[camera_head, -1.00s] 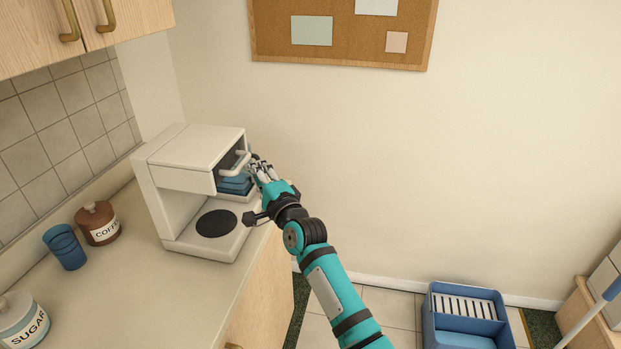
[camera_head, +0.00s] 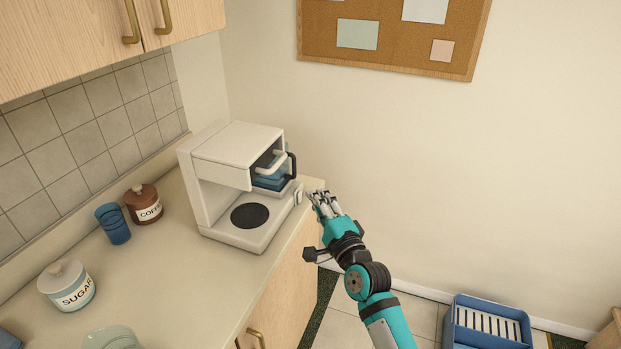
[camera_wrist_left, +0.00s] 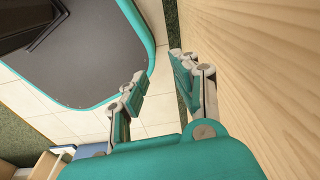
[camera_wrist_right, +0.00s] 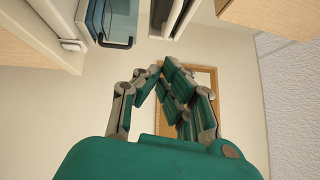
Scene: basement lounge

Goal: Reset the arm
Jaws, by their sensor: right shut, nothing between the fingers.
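My right gripper (camera_head: 322,200) is shut and empty in the head view. It hangs in the air just right of the white coffee machine (camera_head: 208,180), apart from it. In the right wrist view its fingertips (camera_wrist_right: 160,72) come together with nothing between them. My left gripper (camera_wrist_left: 160,75) shows only in the left wrist view. Its fingers are apart and empty, beside a pale wooden panel (camera_wrist_left: 260,60). The coffee machine's upper opening holds a blue container with a black handle (camera_head: 292,166). A clear bluish vessel (camera_wrist_right: 113,22) shows in the right wrist view.
The counter (camera_head: 190,275) carries a blue cup (camera_head: 113,225), a brown coffee jar (camera_head: 143,204) and a sugar jar (camera_head: 67,286). A wall cupboard (camera_head: 80,40) hangs above. A blue crate (camera_head: 487,324) stands on the floor. Air right of my right arm is free.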

